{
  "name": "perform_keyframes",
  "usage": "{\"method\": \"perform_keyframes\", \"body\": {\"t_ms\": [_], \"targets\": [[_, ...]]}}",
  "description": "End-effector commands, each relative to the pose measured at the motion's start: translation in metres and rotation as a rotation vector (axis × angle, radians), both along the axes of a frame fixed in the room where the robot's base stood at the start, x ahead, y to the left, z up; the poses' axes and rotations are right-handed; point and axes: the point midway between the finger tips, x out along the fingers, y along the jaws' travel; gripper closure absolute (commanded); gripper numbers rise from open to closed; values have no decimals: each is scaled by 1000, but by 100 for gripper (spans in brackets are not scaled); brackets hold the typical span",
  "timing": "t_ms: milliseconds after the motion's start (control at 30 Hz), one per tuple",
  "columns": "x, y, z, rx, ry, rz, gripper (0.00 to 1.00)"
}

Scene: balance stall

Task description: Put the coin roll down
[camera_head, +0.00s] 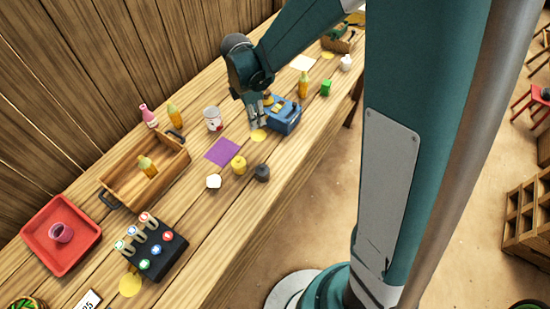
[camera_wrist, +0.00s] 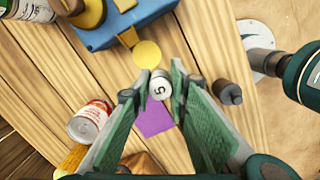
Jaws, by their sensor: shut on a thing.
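My gripper (camera_head: 258,120) is above the table, beside the blue balance. In the wrist view my gripper (camera_wrist: 158,88) is shut on a small pale cylinder, the coin roll (camera_wrist: 160,85), with a dark 5 on its end. The roll is hard to make out in the head view. A round yellow disc (camera_wrist: 147,54) lies on the table close to the roll; it also shows just below my fingers in the head view (camera_head: 258,136). A purple mat (camera_head: 222,151) lies to the left, partly hidden by my fingers in the wrist view (camera_wrist: 155,118).
The blue balance (camera_head: 284,115) stands right of my gripper. A yellow piece (camera_head: 238,165), a dark weight (camera_head: 262,172) and a white piece (camera_head: 213,181) stand in front of the mat. A wooden crate (camera_head: 118,198) is further left.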

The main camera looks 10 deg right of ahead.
Motion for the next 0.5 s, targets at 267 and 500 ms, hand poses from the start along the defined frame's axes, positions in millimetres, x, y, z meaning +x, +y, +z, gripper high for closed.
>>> {"method": "perform_keyframes", "body": {"t_ms": [267, 500], "targets": [[-60, -35, 1, 0, 0, 54, 98], [-91, -52, -1, -1, 0, 88, 98]]}}
